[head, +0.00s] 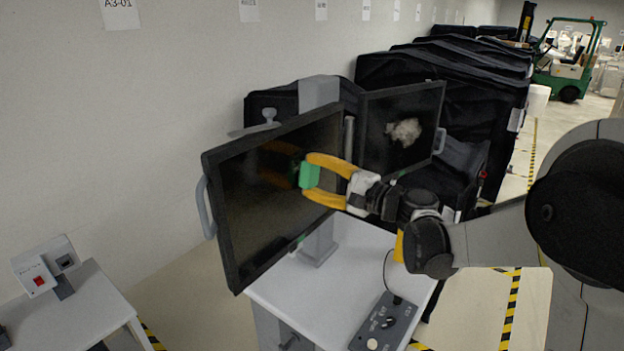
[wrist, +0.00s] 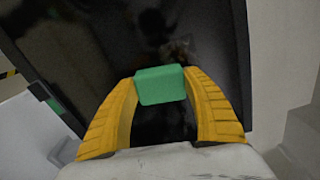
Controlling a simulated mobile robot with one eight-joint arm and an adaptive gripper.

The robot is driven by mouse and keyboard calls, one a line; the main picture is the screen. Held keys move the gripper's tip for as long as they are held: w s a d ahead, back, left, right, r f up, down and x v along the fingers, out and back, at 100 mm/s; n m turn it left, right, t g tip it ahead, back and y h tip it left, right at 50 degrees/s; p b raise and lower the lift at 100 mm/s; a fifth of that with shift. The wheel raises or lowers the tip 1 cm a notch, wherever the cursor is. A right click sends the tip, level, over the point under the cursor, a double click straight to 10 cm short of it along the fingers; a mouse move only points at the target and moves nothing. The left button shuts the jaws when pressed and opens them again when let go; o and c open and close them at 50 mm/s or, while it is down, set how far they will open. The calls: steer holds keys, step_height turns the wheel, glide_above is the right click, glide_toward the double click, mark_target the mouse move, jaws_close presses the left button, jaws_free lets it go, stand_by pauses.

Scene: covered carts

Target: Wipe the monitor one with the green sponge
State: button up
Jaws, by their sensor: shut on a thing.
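Two dark monitors stand on a post above a white cart. The left monitor (head: 265,195) is nearest, and my gripper is in front of its screen. The right monitor (head: 403,128) has a pale whitish smudge (head: 404,131) on its screen. My gripper (head: 312,178) has yellow fingers shut on the green sponge (head: 309,175). In the wrist view the sponge (wrist: 160,85) sits between both fingertips, with the dark screen (wrist: 95,50) behind it. A faint brownish patch shows on that screen above the sponge; I cannot tell if it is dirt or a reflection. I cannot tell whether the sponge touches the screen.
The white cart top (head: 345,262) carries a black control box (head: 385,322) with a cable. A small table (head: 75,315) with a red-button panel (head: 38,280) is at lower left. Black covered carts (head: 450,80) stand behind. A green forklift (head: 570,60) is far right.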

mark_target(291, 170)
steer(key=shift+s+a+r, duration=0.15)
steer(key=shift+s+a, duration=1.2)
steer(key=shift+s, duration=0.3)
steer(key=shift+r+p, duration=0.4)
steer(key=shift+r, duration=0.65)
steer(key=shift+w+d+b, duration=0.25)
steer(key=shift+w+d, duration=0.4)
steer(key=shift+w, duration=0.15)
steer(key=shift+w+d+b, duration=0.2)
steer(key=shift+w+d, duration=0.4)
steer(key=shift+w, duration=0.2)
steer(key=shift+s+d+f, duration=0.1)
steer(key=shift+s+d, duration=0.1)
steer(key=shift+d, duration=0.25)
steer(key=shift+v, duration=2.5)
steer(key=shift+s+a, duration=0.1)
steer(key=shift+v, duration=1.5)
